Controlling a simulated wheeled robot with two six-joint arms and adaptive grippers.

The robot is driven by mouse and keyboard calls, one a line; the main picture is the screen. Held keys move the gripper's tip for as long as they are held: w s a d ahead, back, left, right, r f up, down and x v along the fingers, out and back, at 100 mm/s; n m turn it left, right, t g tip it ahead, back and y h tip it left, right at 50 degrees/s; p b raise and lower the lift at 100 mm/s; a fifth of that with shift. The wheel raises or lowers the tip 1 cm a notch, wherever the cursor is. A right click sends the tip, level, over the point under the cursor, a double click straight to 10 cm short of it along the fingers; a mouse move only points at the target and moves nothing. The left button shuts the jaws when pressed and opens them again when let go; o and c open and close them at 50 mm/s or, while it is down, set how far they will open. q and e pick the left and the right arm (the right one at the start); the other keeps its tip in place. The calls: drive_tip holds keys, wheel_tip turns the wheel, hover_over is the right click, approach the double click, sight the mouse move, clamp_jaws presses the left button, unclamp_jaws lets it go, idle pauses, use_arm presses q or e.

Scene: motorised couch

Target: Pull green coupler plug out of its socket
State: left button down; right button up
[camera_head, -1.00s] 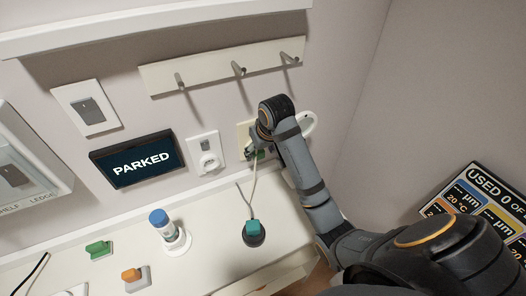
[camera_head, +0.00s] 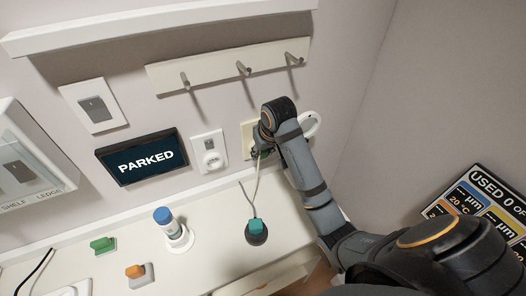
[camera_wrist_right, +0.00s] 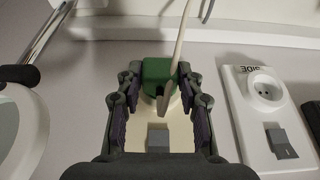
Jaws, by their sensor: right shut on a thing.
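The green coupler plug (camera_wrist_right: 158,72) sits between the two fingers of my right gripper (camera_wrist_right: 158,95) in the right wrist view, with a pale cable running up from it. The gripper is shut on it. Behind the plug is a cream wall plate (camera_wrist_right: 180,132) with a grey switch; the plug hides the socket, so I cannot tell how deep it sits. In the head view my right gripper (camera_head: 263,146) is at this wall plate (camera_head: 247,135) and mostly covers the plug. My left gripper is not in view.
A white socket plate (camera_head: 209,152) is left of the gripper, and a white ring (camera_head: 311,122) is close on its right. A hook rail (camera_head: 215,67) is above.

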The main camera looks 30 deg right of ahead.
drive_tip(key=shift+c, duration=0.6)
drive_tip(key=shift+s+p, duration=0.25)
drive_tip(key=shift+p, duration=0.05)
drive_tip(key=shift+s+a+p, duration=0.1)
drive_tip(key=shift+s+p, duration=0.95)
drive_tip(key=shift+s, duration=0.55)
drive_tip(key=p+v, duration=0.7)
drive_tip(key=shift+r, duration=0.3)
drive_tip(key=shift+s, duration=0.2)
